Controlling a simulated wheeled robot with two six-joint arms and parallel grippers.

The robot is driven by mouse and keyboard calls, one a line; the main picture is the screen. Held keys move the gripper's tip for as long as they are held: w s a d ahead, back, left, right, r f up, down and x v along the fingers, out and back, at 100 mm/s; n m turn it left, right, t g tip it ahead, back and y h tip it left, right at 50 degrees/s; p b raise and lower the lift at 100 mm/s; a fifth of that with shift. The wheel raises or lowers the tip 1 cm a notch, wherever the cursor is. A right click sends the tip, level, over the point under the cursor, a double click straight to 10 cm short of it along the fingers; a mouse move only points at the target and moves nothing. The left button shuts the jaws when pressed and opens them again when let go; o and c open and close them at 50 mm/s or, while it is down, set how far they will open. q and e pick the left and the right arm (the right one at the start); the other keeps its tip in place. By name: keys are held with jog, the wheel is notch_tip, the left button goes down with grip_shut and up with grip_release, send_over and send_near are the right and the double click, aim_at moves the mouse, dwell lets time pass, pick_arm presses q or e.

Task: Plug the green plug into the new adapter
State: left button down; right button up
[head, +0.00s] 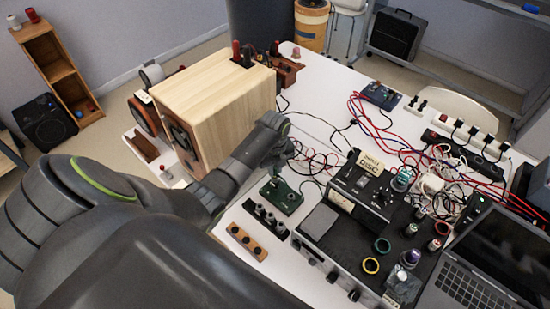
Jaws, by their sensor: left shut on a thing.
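My left gripper (284,152) is over the white table near the front right corner of the wooden speaker box. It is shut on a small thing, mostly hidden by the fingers. A dark green bit (276,171) shows just below the fingers and looks like the green plug. Under it lies a green block with dark posts (283,198), perhaps the adapter. I cannot tell whether the green bit touches this block. My right gripper is not in view.
The wooden speaker box (215,95) stands left of the gripper. Black and orange terminal strips (246,242) lie in front. A black amplifier (345,230) with knobs and rings, tangled red and white cables (435,180), a power strip (463,133) and a laptop (490,265) crowd the right.

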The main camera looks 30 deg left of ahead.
pick_arm(q)
jog(key=shift+f+b, duration=0.4)
jog(key=shift+f, duration=0.3)
jog(key=c, duration=1.3)
grip_release()
jog(key=shift+r, duration=0.15)
notch_tip(320, 180, up, 5)
jog(key=p, duration=0.5)
jog(key=shift+p, duration=0.35)
jog(key=shift+r+p, duration=1.05)
jog(key=shift+r, duration=0.15)
jog(key=shift+f, duration=0.1)
